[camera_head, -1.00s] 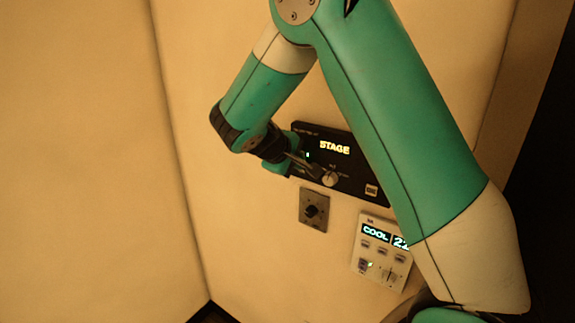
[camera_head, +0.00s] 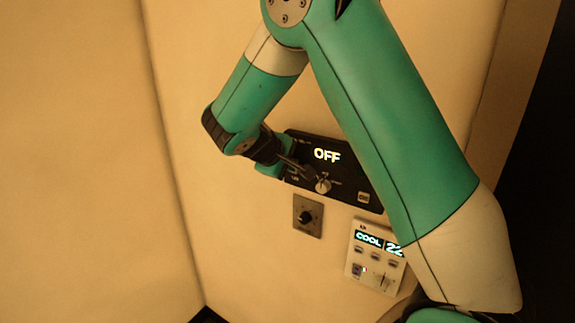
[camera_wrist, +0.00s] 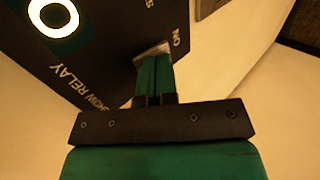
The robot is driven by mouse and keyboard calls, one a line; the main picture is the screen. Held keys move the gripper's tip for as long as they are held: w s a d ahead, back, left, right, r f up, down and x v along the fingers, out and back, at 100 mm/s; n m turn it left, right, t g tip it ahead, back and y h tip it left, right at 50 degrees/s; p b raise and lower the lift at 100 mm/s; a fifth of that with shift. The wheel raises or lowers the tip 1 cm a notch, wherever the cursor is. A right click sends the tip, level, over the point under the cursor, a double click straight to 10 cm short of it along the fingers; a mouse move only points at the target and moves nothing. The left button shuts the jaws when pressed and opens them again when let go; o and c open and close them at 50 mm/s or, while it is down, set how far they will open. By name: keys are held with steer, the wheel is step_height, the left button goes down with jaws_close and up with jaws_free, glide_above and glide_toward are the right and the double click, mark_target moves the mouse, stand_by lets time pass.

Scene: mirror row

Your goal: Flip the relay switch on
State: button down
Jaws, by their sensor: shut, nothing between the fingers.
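The black control panel (camera_head: 345,172) is on the cream wall, partly behind my arm; its lit display (camera_head: 327,155) reads OFF. In the wrist view the panel (camera_wrist: 100,50) carries the upside-down words SHOW RELAY, and ON beside my fingertips. My gripper (camera_wrist: 152,58) is shut and empty, its tips at the panel between those labels. A pale grey piece shows at the tips; I cannot tell whether it is the relay switch or part of the fingers. In the head view my gripper (camera_head: 300,168) covers the panel's left part, close to the round knob (camera_head: 323,185).
Below the panel is a grey plate with a black dial (camera_head: 307,216). To its lower right is a white thermostat (camera_head: 376,258) showing COOL and 22, partly hidden by my arm. The wall left of the panel is bare.

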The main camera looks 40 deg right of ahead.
steer(key=a+f+b+v, duration=0.1)
steer(key=b+v, duration=0.1)
steer(key=v, duration=1.1)
steer(key=shift+s+a+f, duration=0.15)
steer(key=shift+s+a, duration=0.05)
steer(key=shift+a, duration=0.1)
steer(key=f+b, duration=0.1)
steer(key=b, duration=0.4)
steer(key=shift+a+f, duration=0.1)
steer(key=shift+f, duration=0.3)
steer(key=shift+r, duration=0.15)
